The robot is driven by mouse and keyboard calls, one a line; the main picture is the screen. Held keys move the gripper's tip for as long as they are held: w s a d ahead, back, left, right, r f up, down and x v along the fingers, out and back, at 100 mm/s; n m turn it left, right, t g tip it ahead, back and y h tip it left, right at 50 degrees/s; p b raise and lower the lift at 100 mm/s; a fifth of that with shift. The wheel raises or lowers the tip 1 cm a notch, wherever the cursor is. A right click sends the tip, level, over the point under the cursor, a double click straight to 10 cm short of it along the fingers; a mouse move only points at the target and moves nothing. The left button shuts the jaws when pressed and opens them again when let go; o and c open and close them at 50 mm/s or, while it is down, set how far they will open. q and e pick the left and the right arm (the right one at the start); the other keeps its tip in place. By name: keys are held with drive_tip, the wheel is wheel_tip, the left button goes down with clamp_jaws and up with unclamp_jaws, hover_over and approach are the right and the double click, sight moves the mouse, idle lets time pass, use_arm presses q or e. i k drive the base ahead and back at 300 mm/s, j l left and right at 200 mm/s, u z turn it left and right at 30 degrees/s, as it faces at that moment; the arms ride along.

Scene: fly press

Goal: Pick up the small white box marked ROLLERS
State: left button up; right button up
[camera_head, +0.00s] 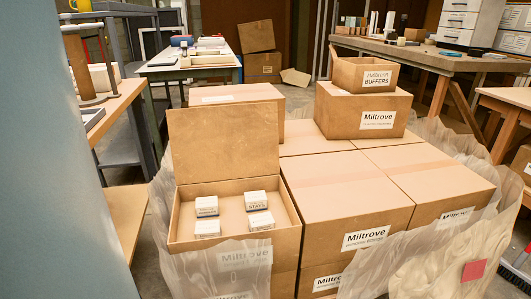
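Several small white boxes with dark blue lower bands stand in an open brown carton (179,217), at the lower left of the head view. The back right small box (256,200) seems to read STAYS. The labels on the back left box (207,206), the front left box (207,228) and the front right box (261,220) are too small to read, so I cannot tell which is marked ROLLERS. The small boxes stand apart on the carton's floor. Neither of my grippers is in view.
The carton's raised lid (223,141) stands behind the small boxes. Closed Miltrove cartons (345,200) stack to the right, with an open BUFFERS box (364,75) on top. Clear plastic wrap (225,265) hangs around the stack. A workbench (130,92) stands left.

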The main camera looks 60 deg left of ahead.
sight(208, 228)
drive_tip(key=u, duration=2.1)
